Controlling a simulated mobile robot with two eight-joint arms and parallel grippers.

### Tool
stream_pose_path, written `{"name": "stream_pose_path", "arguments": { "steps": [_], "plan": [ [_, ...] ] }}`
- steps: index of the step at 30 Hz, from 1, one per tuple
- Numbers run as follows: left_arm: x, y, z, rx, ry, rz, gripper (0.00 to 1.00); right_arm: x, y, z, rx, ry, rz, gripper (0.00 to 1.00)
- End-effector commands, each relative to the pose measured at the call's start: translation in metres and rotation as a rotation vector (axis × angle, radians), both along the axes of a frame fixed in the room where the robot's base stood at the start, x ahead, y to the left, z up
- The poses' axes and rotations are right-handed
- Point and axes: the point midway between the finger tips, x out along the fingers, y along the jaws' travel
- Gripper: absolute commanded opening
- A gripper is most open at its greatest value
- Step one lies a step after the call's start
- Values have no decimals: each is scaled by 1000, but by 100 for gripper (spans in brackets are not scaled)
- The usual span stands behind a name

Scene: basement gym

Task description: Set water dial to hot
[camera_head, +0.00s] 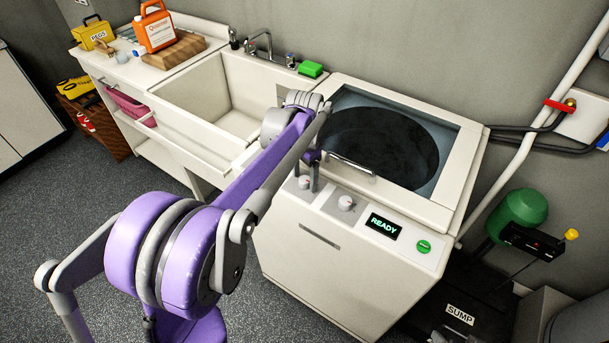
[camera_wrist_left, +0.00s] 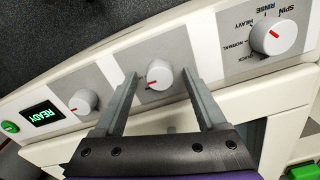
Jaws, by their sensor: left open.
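The washer's front panel carries several white dials with red pointer marks. My left gripper (camera_head: 307,181) is open over the panel. In the left wrist view its fingers (camera_wrist_left: 159,76) stand on either side of the middle dial (camera_wrist_left: 159,74), whose red mark points left. I cannot tell whether they touch it. A second dial (camera_wrist_left: 83,102) sits nearer the READY display; it also shows in the head view (camera_head: 346,203). A larger dial (camera_wrist_left: 273,36) has cycle words such as SPIN, RINSE and HEAVY. No water label is readable. My right gripper is not in view.
The washer (camera_head: 330,265) has a dark round lid window and a front bar handle (camera_head: 352,168). A READY display (camera_head: 383,226) and green button (camera_head: 424,247) are on the panel. A sink (camera_head: 205,100) stands left. A sump unit (camera_head: 460,315) is at right.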

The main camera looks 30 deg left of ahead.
Motion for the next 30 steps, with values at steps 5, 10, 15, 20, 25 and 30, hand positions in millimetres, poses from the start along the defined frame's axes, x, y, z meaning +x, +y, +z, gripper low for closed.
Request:
{"name": "stream_pose_path", "arguments": {
  "steps": [5, 10, 15, 20, 25, 30],
  "plan": [
    [0, 0, 4, 0, 0, 0, 74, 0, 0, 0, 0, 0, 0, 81],
    [0, 0, 28, 0, 0, 0, 74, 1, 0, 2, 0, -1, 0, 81],
    [0, 0, 64, 0, 0, 0, 74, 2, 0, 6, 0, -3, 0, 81],
    [0, 0, 91, 0, 0, 0, 74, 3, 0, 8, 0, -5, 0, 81],
    [0, 0, 106, 0, 0, 0, 74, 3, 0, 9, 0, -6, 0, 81],
    [0, 0, 108, 0, 0, 0, 74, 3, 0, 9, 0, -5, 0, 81]
  ]
}}
